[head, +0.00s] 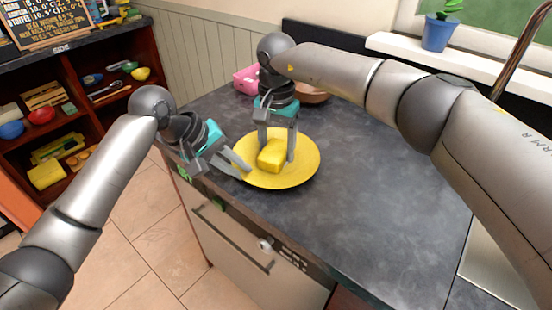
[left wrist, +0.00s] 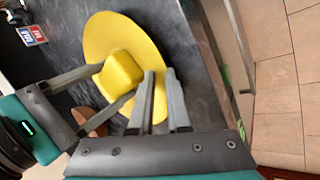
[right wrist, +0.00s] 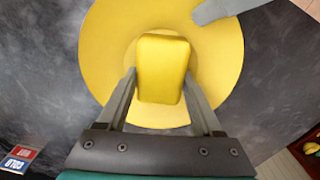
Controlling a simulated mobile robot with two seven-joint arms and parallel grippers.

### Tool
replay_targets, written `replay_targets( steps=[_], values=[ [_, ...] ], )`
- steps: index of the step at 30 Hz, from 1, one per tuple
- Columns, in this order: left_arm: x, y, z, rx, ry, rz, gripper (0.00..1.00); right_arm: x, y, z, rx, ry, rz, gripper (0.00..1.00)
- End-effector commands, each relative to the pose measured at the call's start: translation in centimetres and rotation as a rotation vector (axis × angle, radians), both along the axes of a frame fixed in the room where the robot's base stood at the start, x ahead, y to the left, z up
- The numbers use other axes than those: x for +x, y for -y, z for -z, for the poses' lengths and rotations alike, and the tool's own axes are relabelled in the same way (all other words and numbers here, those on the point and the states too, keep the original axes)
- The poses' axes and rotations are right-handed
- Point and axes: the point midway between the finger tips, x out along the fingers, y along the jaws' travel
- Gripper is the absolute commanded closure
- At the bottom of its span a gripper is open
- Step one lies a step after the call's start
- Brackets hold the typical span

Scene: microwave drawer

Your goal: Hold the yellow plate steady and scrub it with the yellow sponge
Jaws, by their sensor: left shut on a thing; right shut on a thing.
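The yellow plate (head: 305,168) lies on the dark counter near its front left edge. It also shows in the left wrist view (left wrist: 108,28) and the right wrist view (right wrist: 215,60). The yellow sponge (head: 271,154) is on the middle of the plate, seen from above in the right wrist view (right wrist: 163,68). My right gripper (head: 277,150) comes down from above and is shut on the sponge, one finger on each side. My left gripper (head: 242,168) is shut on the plate's rim at the left side. The exact grip on the rim is partly hidden.
A pink box (head: 246,79) and a brown bowl (head: 312,94) stand behind my right gripper. The dark counter (head: 370,190) is clear to the right of the plate. A dishwasher front (head: 240,255) is below the counter edge. A potted plant (head: 437,34) stands on the sill.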

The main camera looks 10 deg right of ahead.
Motion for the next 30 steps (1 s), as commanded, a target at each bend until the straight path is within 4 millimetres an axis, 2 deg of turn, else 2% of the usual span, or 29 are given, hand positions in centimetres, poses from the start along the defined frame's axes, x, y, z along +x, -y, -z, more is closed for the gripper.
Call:
replay_targets(
  steps=[5, 17, 30],
  values=[
    [-0.1, -0.1, 0.2, 0.004, -0.006, -0.002, 1.00, -0.4, -0.1, 0.2, -0.001, -0.005, 0.001, 0.77],
    [-0.1, -0.1, 0.3, 0.005, -0.007, -0.002, 1.00, 1.1, 0.7, 0.0, -0.002, -0.002, 0.001, 0.77],
    [-0.1, -0.1, 0.3, 0.005, -0.007, -0.003, 1.00, -0.4, -0.1, 0.0, 0.000, -0.004, 0.001, 0.77]
  ],
)
